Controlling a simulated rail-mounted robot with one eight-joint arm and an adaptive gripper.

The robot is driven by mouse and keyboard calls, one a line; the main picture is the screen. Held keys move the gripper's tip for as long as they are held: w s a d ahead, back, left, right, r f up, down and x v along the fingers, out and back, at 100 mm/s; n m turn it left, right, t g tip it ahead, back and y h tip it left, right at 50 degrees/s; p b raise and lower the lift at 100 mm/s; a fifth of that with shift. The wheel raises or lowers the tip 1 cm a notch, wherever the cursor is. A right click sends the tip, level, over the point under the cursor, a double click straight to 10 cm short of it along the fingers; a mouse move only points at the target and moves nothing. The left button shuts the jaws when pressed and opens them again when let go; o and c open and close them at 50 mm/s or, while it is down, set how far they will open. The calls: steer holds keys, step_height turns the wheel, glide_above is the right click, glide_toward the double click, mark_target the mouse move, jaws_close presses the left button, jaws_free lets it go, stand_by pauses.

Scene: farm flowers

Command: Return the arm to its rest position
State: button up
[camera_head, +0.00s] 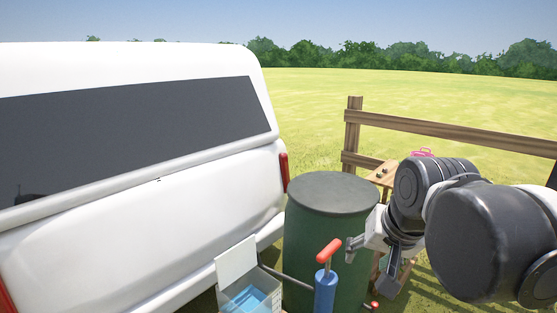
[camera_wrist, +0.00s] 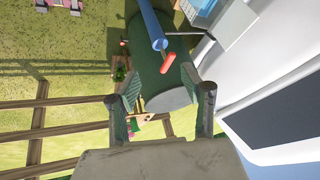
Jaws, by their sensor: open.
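My gripper (camera_head: 370,268) is at the lower right in the head view, at the end of my arm, which reaches in from the right edge. It is in front of the right side of a green barrel (camera_head: 306,247). In the wrist view my gripper (camera_wrist: 164,92) has its two fingers spread wide apart. Nothing is held between them. The barrel (camera_wrist: 180,75) shows beyond the fingers there, with the picture turned upside down.
A blue pump (camera_head: 325,290) with a red handle stands before the barrel. A white box (camera_head: 237,262) with blue contents is left of it. A white vehicle (camera_head: 130,220) fills the left. A wooden fence (camera_head: 450,131) runs behind at right; open grass lies beyond.

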steer(key=s+d+f+n+t, duration=0.1)
steer(key=s+d+f+n, duration=0.1)
steer(key=s+f, duration=0.4)
steer(key=s+d, duration=0.1)
steer(key=s, duration=0.2)
steer(key=shift+f+n+h, duration=0.2)
steer(key=shift+n+h, duration=0.2)
stand_by(0.5)
